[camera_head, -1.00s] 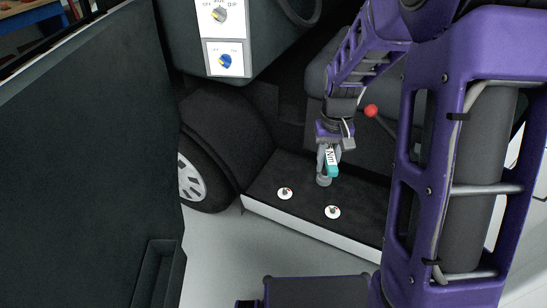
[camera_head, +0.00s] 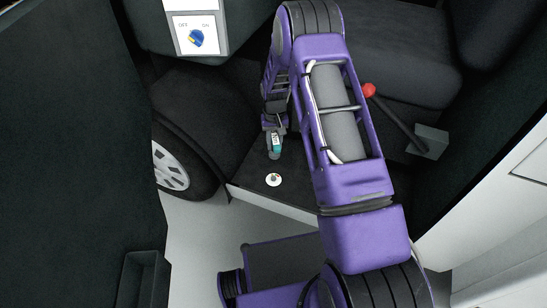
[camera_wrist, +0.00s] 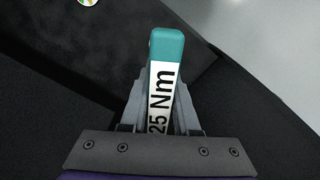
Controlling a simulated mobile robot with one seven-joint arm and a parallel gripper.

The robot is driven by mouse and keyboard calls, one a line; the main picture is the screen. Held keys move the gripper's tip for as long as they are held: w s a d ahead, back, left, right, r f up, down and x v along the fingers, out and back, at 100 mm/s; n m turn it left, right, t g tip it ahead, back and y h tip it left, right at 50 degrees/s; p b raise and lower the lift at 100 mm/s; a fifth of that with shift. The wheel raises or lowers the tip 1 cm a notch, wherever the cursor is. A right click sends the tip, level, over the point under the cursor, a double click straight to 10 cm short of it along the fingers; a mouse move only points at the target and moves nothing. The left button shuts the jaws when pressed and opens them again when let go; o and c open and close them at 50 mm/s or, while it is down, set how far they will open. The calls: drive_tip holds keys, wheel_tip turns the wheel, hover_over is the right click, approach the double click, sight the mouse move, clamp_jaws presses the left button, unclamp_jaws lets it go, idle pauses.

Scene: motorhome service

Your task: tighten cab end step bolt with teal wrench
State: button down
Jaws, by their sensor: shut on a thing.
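My gripper (camera_head: 273,132) is shut on the teal wrench (camera_head: 277,145), above the dark step top. In the wrist view, the wrench (camera_wrist: 164,80) lies between both fingers of my gripper (camera_wrist: 160,100). It has a teal end and a white label reading "25 Nm". A grey part shows below the wrench in the head view; contact with the step cannot be told. One step bolt on a white disc (camera_head: 273,179) sits just in front of the wrench, apart from it. A disc edge (camera_wrist: 88,2) shows at the top of the wrist view. No second bolt shows; my arm covers the step's right part.
The step (camera_head: 248,178) has a pale front face. A wheel (camera_head: 172,165) stands to its left. A red-knobbed lever (camera_head: 369,90) and a dark seat (camera_head: 410,70) are to the right. A switch panel (camera_head: 197,38) hangs above. A dark door panel (camera_head: 75,170) fills the left side.

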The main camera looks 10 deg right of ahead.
wheel_tip(320, 180, down, 8)
drive_tip(key=w, duration=0.1)
drive_tip(key=shift+f, duration=0.2)
drive_tip(key=shift+b, duration=0.55)
drive_tip(key=shift+f+b, duration=1.65)
drive_tip(key=shift+f, duration=1.25)
drive_tip(key=shift+f, duration=0.25)
drive_tip(key=shift+f, duration=1)
